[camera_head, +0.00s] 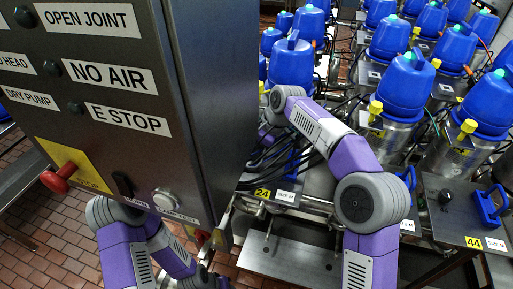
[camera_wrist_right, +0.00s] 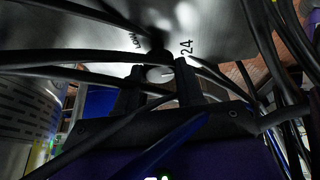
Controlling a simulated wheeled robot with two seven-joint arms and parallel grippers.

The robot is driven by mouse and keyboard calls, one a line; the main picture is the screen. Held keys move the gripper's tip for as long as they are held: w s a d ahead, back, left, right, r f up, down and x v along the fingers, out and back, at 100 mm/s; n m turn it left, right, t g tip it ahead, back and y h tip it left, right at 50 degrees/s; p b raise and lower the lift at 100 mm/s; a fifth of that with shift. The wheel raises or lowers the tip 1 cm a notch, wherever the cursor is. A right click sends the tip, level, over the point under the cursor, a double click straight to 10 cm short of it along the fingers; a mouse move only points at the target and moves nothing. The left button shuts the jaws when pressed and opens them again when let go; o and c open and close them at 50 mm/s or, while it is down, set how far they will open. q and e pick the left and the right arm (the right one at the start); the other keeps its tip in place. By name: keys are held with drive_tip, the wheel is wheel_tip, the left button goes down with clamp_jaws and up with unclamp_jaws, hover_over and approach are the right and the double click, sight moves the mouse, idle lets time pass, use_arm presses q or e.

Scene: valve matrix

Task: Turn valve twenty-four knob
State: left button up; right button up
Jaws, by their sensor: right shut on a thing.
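In the right wrist view, a dark knob (camera_wrist_right: 158,56) sits under a metal plate printed with the number 24 (camera_wrist_right: 187,47). My right gripper (camera_wrist_right: 159,72) has its two black fingers on either side of the knob, shut on it. Thin cables cross in front of the fingers. In the head view, a yellow tag reading 24 (camera_head: 262,193) is on the rack beside a size label. There my right arm reaches over the rack, and its gripper and the knob are hidden among black cables.
A tall grey control cabinet (camera_head: 190,110) with labelled buttons and a red knob (camera_head: 60,180) fills the left. Rows of blue-topped valves (camera_head: 403,82) stand behind and right of my right arm. A blue handle (camera_head: 488,207) stands by tag 44 (camera_head: 473,242). Black cables (camera_head: 285,152) crowd the working area.

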drive_tip(key=m+t, duration=0.1)
drive_tip(key=m, duration=0.2)
drive_tip(key=shift+s+m+h, duration=0.15)
drive_tip(key=shift+m+h, duration=0.15)
drive_tip(key=shift+m, duration=0.1)
drive_tip(key=m+t+h, duration=0.1)
drive_tip(key=m, duration=0.4)
drive_tip(key=shift+a+m+t+h+p, duration=0.15)
drive_tip(key=shift+m+t+h+p, duration=0.15)
drive_tip(key=shift+t+h, duration=0.1)
drive_tip(key=o, duration=1)
drive_tip(key=shift+o, duration=0.2)
drive_tip(key=v, duration=0.7)
drive_tip(key=shift+s+r+p, duration=0.15)
drive_tip(key=shift+r+p, duration=0.15)
drive_tip(key=shift+p, duration=0.05)
